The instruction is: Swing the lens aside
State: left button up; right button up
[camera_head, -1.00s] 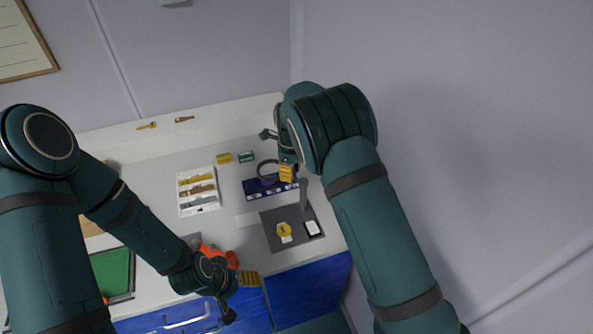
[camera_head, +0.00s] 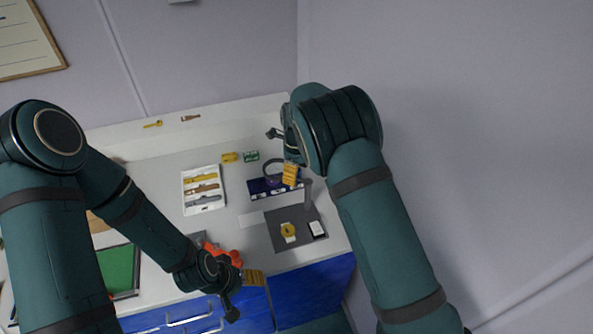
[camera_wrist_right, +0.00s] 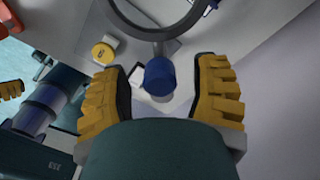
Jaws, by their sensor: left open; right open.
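The lens is a dark ring (camera_head: 266,168) above the blue strip on the bench, partly covered by my right gripper in the head view. In the right wrist view the lens ring (camera_wrist_right: 113,12) is cut by the top edge, and its stem leads to a blue knob (camera_wrist_right: 158,78). My right gripper (camera_head: 284,155) is open. Its yellow-padded fingers (camera_wrist_right: 160,92) stand on either side of the knob, with gaps showing on both sides. My left gripper (camera_head: 243,295) is open and empty over the bench's front edge.
A grey mat (camera_head: 276,240) holds a yellow round piece (camera_head: 287,230) and a white-faced item (camera_head: 317,229). A grey post (camera_head: 308,192) stands by the lens. A white tray (camera_head: 204,209) with several tools lies left. Orange objects (camera_head: 222,252) lie near my left gripper.

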notch_tip(320, 180, up, 12)
dwell(0.6)
